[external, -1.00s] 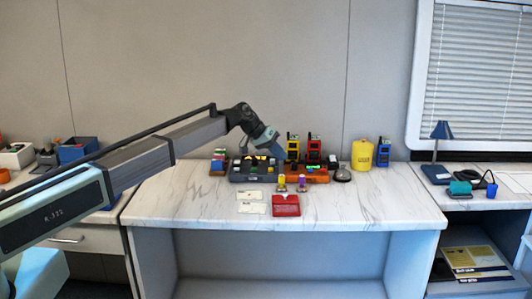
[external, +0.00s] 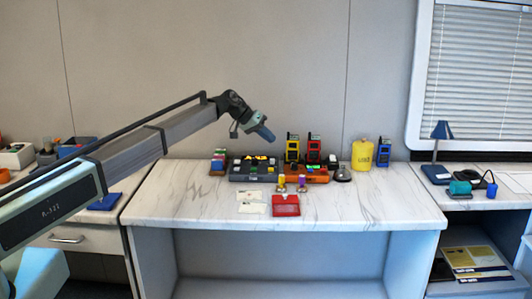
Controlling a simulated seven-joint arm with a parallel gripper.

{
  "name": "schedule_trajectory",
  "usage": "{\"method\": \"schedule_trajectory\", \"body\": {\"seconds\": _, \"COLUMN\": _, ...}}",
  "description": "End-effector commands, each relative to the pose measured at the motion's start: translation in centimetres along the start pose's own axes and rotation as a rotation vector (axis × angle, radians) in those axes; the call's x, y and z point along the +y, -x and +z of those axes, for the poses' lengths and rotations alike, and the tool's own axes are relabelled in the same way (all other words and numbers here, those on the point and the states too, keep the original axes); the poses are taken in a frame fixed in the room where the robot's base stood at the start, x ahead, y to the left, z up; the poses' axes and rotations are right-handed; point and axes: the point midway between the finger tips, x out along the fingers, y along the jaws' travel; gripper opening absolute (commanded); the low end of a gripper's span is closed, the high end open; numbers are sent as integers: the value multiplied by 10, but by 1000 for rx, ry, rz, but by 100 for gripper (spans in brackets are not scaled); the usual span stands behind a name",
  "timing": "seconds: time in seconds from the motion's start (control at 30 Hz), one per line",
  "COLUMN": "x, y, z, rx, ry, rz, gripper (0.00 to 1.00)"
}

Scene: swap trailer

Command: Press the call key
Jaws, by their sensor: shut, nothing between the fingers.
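A dark grey key console (external: 251,174) with several coloured keys lies flat on the marble counter, toward its back. Which key on it is the call key cannot be told at this size. My gripper (external: 268,137) is shut and empty. It is in the air above the console, apart from it, tilted down and to the right. The console's top shows more fully below the gripper.
Several handheld radios stand behind the console, including yellow (external: 292,149) and red (external: 314,149). An orange tray (external: 318,179) sits to its right, with a yellow canister (external: 362,154) beyond. White cards (external: 252,208) and a red case (external: 286,205) lie in front. The counter's front right is clear.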

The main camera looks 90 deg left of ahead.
Motion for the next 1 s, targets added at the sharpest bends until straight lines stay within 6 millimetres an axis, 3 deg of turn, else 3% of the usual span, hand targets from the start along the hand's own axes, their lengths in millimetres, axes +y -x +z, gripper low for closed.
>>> {"method": "schedule_trajectory", "body": {"seconds": 0.7, "x": -35, "y": -48, "z": 35, "rx": -1, "ry": 2, "rz": 0, "gripper": 0}}
{"method": "schedule_trajectory", "body": {"seconds": 1.0, "x": -43, "y": -60, "z": 44, "rx": 0, "ry": 0, "rz": 0, "gripper": 0}}
